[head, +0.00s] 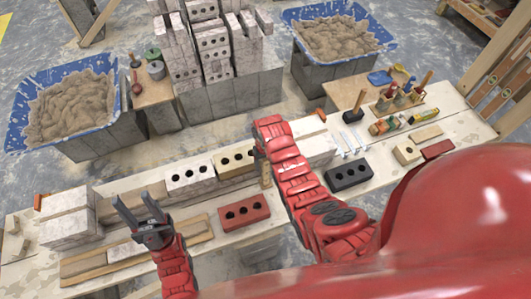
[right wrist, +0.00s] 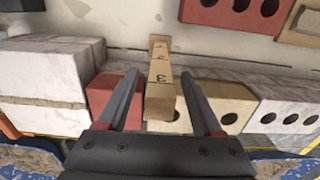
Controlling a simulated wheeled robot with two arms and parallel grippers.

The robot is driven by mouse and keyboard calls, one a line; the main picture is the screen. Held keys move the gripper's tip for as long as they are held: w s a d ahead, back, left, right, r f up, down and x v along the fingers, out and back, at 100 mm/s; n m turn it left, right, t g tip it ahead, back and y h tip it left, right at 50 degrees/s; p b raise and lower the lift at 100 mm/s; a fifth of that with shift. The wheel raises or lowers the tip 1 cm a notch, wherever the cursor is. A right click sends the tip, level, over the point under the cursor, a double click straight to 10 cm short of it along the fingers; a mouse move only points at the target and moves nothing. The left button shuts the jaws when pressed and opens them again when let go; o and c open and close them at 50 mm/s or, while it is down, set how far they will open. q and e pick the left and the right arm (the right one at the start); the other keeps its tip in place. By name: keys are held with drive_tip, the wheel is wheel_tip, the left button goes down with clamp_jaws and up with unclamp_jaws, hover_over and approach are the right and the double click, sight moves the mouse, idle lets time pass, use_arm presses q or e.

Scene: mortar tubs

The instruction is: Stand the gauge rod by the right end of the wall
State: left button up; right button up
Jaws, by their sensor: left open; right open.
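The gauge rod (right wrist: 160,82), a tan wooden stick with numbered marks, stands upright in front of the wall, close to its right end. Part of the rod (head: 265,174) shows beside my right arm in the head view. My right gripper (right wrist: 165,98) is open, its fingers on either side of the rod with gaps showing. The wall has a white holed brick (head: 190,178), a tan holed brick (head: 235,161) and a red brick (right wrist: 102,92) beside the rod. My left gripper (head: 140,212) is open and empty over the left front of the bench.
White block stacks stand at the left (head: 68,225) and right (head: 312,148) of the wall. A loose red brick (head: 244,213) and black brick (head: 349,174) lie in front. Mortar tubs (head: 70,105) (head: 335,38) stand behind. Tools and bottles (head: 390,122) crowd the right.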

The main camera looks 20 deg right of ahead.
wheel_tip(320, 180, up, 5)
drive_tip(key=shift+w+r+b, duration=0.1)
drive_tip(key=shift+b, duration=1.1)
wheel_tip(320, 180, up, 12)
drive_tip(key=p, duration=0.8)
